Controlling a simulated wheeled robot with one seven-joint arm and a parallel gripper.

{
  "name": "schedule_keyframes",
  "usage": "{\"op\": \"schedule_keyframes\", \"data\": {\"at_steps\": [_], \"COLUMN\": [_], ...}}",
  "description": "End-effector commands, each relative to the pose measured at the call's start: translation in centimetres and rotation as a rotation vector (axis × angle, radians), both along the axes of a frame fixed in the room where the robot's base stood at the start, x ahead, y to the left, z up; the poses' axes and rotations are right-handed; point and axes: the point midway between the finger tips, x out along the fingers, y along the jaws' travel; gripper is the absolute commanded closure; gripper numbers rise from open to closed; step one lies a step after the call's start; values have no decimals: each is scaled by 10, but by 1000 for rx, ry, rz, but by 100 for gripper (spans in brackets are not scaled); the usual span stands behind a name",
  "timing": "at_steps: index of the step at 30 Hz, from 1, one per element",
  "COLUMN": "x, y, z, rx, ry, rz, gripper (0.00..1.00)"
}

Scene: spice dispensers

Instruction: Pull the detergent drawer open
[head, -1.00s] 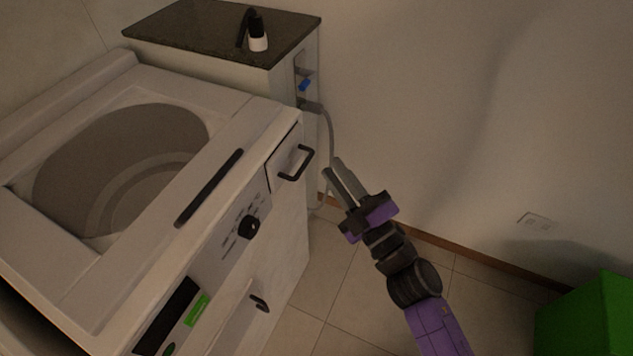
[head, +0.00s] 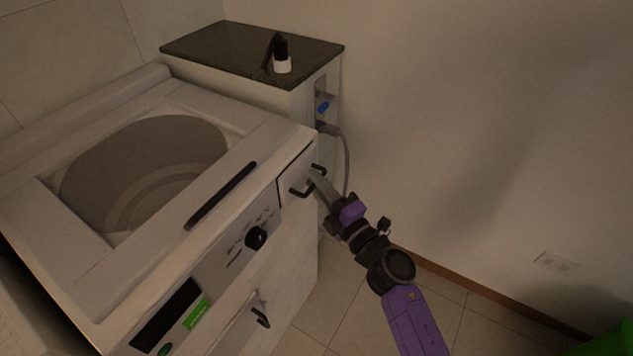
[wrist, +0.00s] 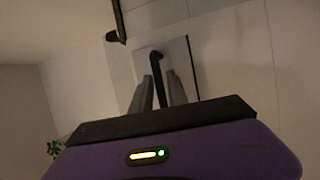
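The detergent drawer (head: 293,178) is the pale panel at the upper right corner of the washing machine's front. It looks flush with the front. Its dark bar handle (head: 306,191) stands out from the panel. My gripper (head: 316,178) is at this handle, its fingers covering the handle's middle. In the wrist view the handle (wrist: 156,62) runs between my two fingertips (wrist: 160,80), with the drawer panel (wrist: 180,52) behind. The fingers look apart, with a gap beside the handle. Contact with the handle cannot be made out.
The washing machine (head: 265,140) has a knob (head: 256,237) and a lower handle (head: 261,317) on its front. A dark-topped cabinet (head: 225,50) with a small bottle (head: 282,62) stands behind it. A hose (head: 347,165) hangs at the cabinet's side.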

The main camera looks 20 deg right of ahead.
Motion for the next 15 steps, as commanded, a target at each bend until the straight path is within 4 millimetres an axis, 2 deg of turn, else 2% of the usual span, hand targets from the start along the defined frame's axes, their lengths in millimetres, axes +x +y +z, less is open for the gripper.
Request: {"op": "schedule_keyframes", "data": {"at_steps": [9,12,15], "x": [4,4,3], "y": [1,1,1], "z": [1,1,1], "rx": [0,0,0], "ry": [-1,-1,0], "rz": [0,0,0], "gripper": [80,98,100]}}
